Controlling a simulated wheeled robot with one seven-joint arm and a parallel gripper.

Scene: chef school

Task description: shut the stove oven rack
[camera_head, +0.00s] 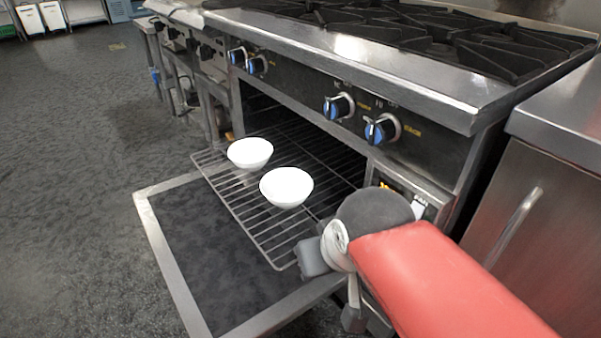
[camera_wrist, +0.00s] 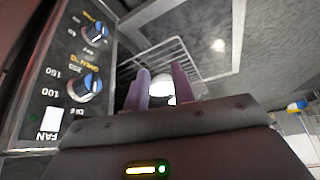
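The oven rack (camera_head: 243,208), a wire grid, sticks well out of the oven in the stove (camera_head: 300,115), above the lowered door (camera_head: 215,255). Two white bowls stand on it: one farther left (camera_head: 250,153) and one nearer (camera_head: 286,187). My gripper (camera_wrist: 162,84) shows in the wrist view with its two fingers apart and nothing held between them. Part of the rack (camera_wrist: 172,55) and a white bowl (camera_wrist: 161,89) show beyond the fingers. In the head view my arm reaches to the rack's right front side; the fingers are hard to make out, and contact cannot be told.
Blue-ringed knobs (camera_head: 381,129) line the stove front above the oven. A steel cabinet (camera_head: 540,205) with a bar handle stands at the right, close to my arm. The grey floor (camera_head: 80,150) at the left is clear.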

